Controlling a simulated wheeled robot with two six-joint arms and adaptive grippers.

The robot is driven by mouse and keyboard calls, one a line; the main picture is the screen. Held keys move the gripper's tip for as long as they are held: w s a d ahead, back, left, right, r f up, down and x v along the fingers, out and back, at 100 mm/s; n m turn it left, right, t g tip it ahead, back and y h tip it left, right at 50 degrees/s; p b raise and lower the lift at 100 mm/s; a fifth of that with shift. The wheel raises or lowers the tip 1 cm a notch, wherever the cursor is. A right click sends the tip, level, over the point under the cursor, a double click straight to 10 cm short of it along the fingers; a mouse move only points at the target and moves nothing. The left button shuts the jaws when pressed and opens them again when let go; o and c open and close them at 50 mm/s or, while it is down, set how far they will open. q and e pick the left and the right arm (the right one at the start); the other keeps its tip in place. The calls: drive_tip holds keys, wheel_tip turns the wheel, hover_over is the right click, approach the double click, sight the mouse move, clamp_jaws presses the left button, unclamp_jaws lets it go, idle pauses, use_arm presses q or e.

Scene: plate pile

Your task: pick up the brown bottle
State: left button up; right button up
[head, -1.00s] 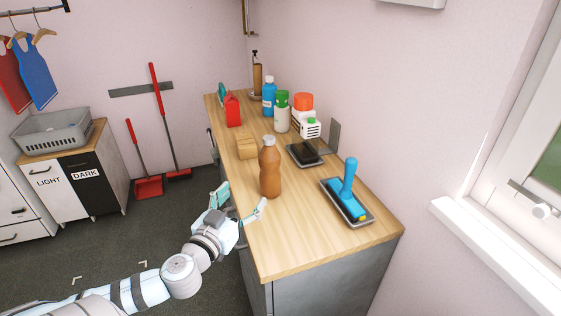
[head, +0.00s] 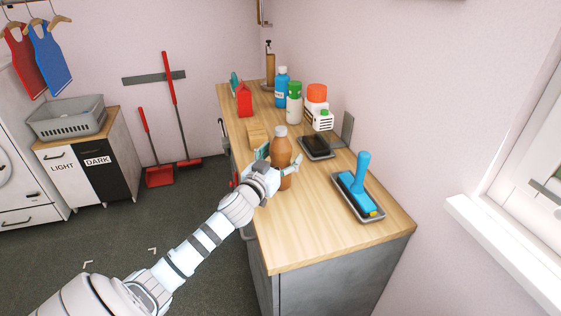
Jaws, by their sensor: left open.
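The brown bottle (head: 281,150) with a pale cap stands upright on the wooden counter (head: 290,240). My left gripper (head: 279,162) is at the bottle, with one finger on its far left side and the other in front of its right side. The fingers are apart, around the bottle's middle. I cannot tell whether they touch it. The gripper's palm and wrist hide part of the bottle's lower left. My right gripper is not in view.
To the right are a dark sponge tray (head: 317,147) and a blue-handled brush (head: 362,176) on a tray.

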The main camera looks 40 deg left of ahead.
use_arm(q)
drive_tip(key=c, duration=1.2)
